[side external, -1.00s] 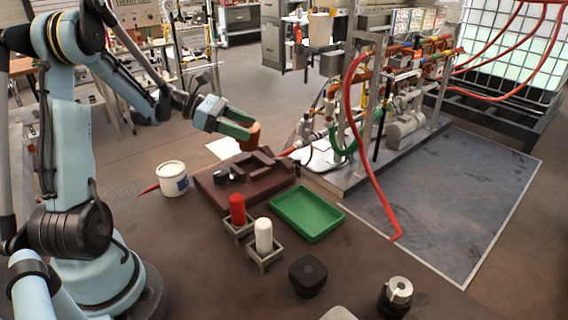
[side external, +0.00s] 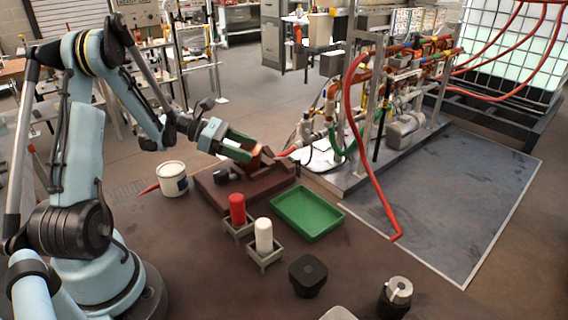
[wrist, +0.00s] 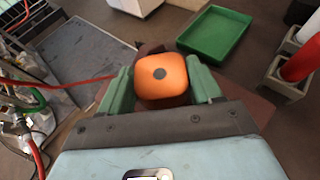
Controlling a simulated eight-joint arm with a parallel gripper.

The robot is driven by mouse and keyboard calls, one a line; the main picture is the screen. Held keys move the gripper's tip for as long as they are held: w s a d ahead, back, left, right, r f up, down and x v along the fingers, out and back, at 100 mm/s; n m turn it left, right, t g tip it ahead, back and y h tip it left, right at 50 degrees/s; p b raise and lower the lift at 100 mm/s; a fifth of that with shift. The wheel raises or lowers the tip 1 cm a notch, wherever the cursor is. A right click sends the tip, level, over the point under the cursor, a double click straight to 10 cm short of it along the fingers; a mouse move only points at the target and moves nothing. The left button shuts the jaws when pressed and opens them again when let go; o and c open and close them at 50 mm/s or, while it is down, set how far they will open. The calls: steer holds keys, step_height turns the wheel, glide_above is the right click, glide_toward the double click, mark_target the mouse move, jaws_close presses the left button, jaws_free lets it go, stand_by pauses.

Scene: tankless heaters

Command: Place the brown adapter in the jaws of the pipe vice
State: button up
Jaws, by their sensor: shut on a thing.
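My gripper (side external: 241,153) has green fingers and is shut on the brown adapter (side external: 255,157), just above the pipe vice (side external: 232,192). In the wrist view the adapter (wrist: 161,77) looks orange and rounded, with a dark round spot on its face. It sits between the two green fingers (wrist: 160,92). The vice is a dark red-brown block on the bench. My fingers and the adapter hide part of its jaws, so I cannot tell whether the adapter touches them.
A green tray (side external: 307,235) lies right of the vice. Red (side external: 237,209) and white (side external: 263,235) cylinders stand in holders in front. A white pot (side external: 172,179) is at the left. The pipe rig (side external: 385,115) and a hanging red hose (side external: 358,140) stand behind right.

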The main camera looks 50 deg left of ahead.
steer(key=shift+f, duration=0.55)
stand_by(0.4)
steer(key=o, duration=1.5)
steer(key=v, duration=0.7)
steer(key=shift+r, duration=0.2)
steer(key=d+m+g, duration=0.1)
steer(key=d, duration=0.1)
steer(key=w+d+r+m+y, duration=0.1)
steer(key=d+m, duration=0.1)
steer(key=d, duration=0.1)
steer(key=w+d+r+m+g, duration=0.1)
steer(key=d+m, duration=0.1)
steer(key=shift+w+d+g+y, duration=0.2)
steer(key=shift+g+y, duration=0.1)
steer(key=shift+y, duration=0.1)
steer(key=s+d+r+m+y, duration=0.1)
steer(key=s+d+m+y, duration=0.2)
steer(key=d+m, duration=0.4)
steer(key=s+d+r+m+y, duration=0.1)
steer(key=s+d+m+y, duration=0.3)
steer(key=m, duration=1.1)
steer(key=d, duration=0.3)
steer(key=shift+d+r+y, duration=0.35)
steer(key=shift+y, duration=0.05)
